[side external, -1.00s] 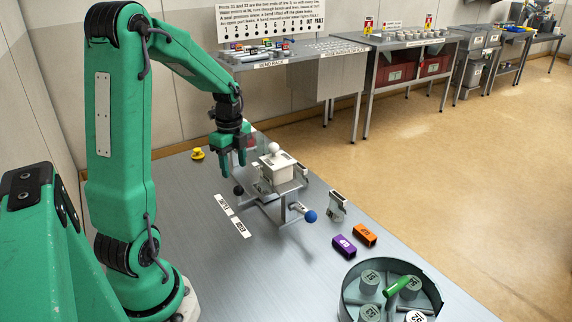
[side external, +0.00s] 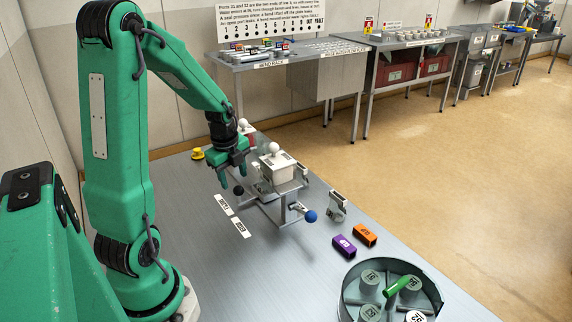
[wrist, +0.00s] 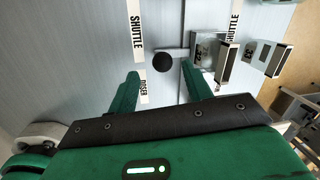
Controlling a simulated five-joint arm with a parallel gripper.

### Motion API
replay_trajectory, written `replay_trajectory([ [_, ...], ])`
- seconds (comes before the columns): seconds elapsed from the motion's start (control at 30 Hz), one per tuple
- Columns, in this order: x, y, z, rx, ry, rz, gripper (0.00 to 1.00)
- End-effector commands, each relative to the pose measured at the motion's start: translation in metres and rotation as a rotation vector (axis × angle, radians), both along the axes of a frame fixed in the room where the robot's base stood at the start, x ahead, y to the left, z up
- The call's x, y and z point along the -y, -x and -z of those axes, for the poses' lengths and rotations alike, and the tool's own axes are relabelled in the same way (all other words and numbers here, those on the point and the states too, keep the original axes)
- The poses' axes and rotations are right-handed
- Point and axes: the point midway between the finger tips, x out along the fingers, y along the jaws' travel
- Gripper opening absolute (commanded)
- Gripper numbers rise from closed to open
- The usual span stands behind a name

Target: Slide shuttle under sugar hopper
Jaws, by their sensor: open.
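A black ball knob (side external: 239,190) sits at the left end of a grey metal frame on the table. In the wrist view the knob (wrist: 162,62) shows between my fingertips, at the end of a thin grey rod. My gripper (side external: 237,184) is open and empty above and around the knob's place; I cannot tell whether a finger touches it. A white lidded box with a white ball on top (side external: 277,168) stands on the frame. No label reading sugar hopper is legible. Floor strips reading SHUTTLE (wrist: 136,30) and DOSER (wrist: 143,88) lie beside the knob.
A blue ball knob (side external: 310,216) sticks out at the frame's right end. A small grey metal bracket (side external: 337,205), a purple block (side external: 344,246) and an orange block (side external: 365,235) are to the right. A round grey tray (side external: 436,284) is in front. The table left of the strips is clear.

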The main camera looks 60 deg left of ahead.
Motion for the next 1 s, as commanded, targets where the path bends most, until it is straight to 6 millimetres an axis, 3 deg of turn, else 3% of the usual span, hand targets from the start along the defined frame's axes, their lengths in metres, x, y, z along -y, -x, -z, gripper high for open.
replay_trajectory([
  [0.4, -0.001, -0.008, 0.039, 0.000, 0.002, 0.000, 0.50],
  [0.83, -0.002, -0.009, 0.045, 0.002, 0.001, 0.000, 0.50],
  [0.87, -0.002, -0.009, 0.045, 0.002, 0.001, 0.000, 0.48],
  [1.0, -0.002, -0.009, 0.045, 0.001, 0.001, 0.000, 0.20],
])
